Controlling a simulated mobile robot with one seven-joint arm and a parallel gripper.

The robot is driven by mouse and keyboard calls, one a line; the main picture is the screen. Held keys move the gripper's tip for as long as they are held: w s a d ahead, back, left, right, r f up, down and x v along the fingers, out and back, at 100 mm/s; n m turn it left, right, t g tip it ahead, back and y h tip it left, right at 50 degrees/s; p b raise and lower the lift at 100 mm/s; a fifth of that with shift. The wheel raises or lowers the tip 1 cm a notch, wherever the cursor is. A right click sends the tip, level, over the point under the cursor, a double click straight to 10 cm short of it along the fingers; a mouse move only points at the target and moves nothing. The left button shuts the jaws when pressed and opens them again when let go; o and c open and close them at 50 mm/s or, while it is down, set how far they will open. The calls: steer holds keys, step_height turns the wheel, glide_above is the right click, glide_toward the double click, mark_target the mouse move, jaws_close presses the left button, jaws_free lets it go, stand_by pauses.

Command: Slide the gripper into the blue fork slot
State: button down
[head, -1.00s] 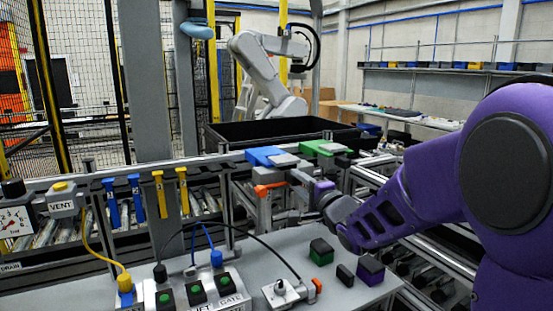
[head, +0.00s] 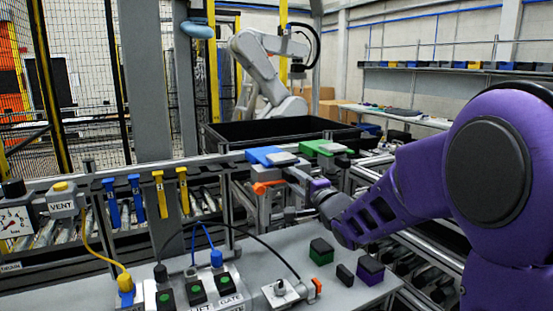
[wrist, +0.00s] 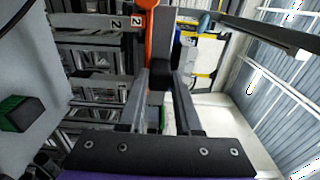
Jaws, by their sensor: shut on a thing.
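A blue part (wrist: 184,52) shows just right of the fingertips in the wrist view. An orange lever (head: 267,187) sticks out below the blue fixture and shows at the top of the wrist view (wrist: 150,12). My gripper (head: 293,176) is at the right side of the blue fixture, low beside it. In the wrist view its fingers (wrist: 160,78) close on a dark block at the lever's near end. The slot opening itself is hidden.
A green fixture (head: 320,148) stands right of the blue one. On the near table are a green-black block (head: 321,251), a purple-black block (head: 370,270), a small black block (head: 345,275) and a cabled switch box (head: 200,291). A large black bin (head: 270,132) lies behind.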

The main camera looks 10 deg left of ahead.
steer(key=shift+r, duration=0.15)
steer(key=shift+w+a, duration=0.4)
steer(key=shift+w, duration=0.15)
steer(key=shift+w+a, duration=0.15)
steer(key=shift+w, duration=0.05)
stand_by(0.4)
steer(key=shift+w+a, duration=0.25)
steer(key=shift+w, duration=0.1)
stand_by(0.3)
